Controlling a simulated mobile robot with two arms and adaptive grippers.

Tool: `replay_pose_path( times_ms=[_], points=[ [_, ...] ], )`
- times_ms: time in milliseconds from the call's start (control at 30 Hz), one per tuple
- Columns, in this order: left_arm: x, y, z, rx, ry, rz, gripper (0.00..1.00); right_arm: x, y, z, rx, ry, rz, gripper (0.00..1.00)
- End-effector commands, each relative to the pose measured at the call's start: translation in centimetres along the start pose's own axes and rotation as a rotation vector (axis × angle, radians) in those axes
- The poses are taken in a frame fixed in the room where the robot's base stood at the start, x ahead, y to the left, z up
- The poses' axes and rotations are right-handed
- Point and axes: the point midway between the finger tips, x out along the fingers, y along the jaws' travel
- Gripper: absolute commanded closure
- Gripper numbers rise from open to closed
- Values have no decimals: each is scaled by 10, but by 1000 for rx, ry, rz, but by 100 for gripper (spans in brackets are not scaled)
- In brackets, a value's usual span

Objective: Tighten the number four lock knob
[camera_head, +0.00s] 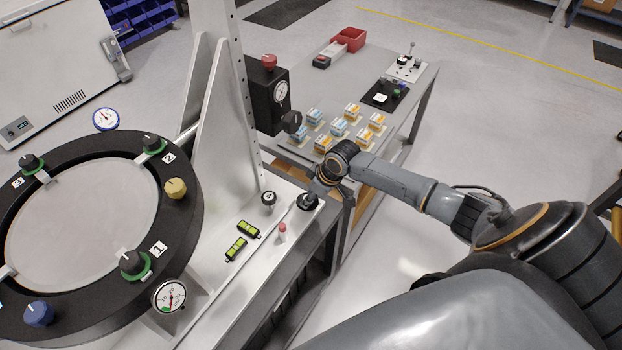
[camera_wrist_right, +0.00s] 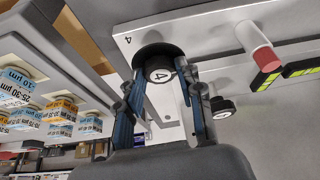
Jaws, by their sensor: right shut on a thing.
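The number four lock knob (camera_wrist_right: 160,72) is black with a white cap marked 4, on the light plate beside a printed 4. My right gripper (camera_wrist_right: 157,88) has its blue-padded fingers on both sides of this knob and is shut on it. In the head view my right gripper (camera_head: 309,200) is at the right edge of the fixture's base plate (camera_head: 262,240), and it mostly hides the knob there. My left gripper is not in view.
Another black knob with a white top (camera_head: 268,198) stands close left of the gripper. A red-capped post (camera_head: 282,232) and two green-yellow levels (camera_head: 235,248) are nearby. The round mirror ring (camera_head: 185,222) with several knobs is left. Small boxes (camera_head: 339,127) sit on the side table (camera_head: 420,85).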

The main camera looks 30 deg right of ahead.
Motion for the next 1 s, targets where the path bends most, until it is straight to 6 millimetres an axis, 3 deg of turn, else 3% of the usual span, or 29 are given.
replay_pose_path(
  times_ms=[33, 100, 400, 1000],
  points=[
    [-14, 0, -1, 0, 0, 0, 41, -6, -3, -2, 40, -1, 13, 95],
    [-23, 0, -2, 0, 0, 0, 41, -5, -4, -2, 102, -3, 39, 95],
    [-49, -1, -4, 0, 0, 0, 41, -2, -7, -2, 366, -2, 147, 95],
    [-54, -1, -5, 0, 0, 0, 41, 3, -11, -4, 895, -3, 366, 95]
  ],
)
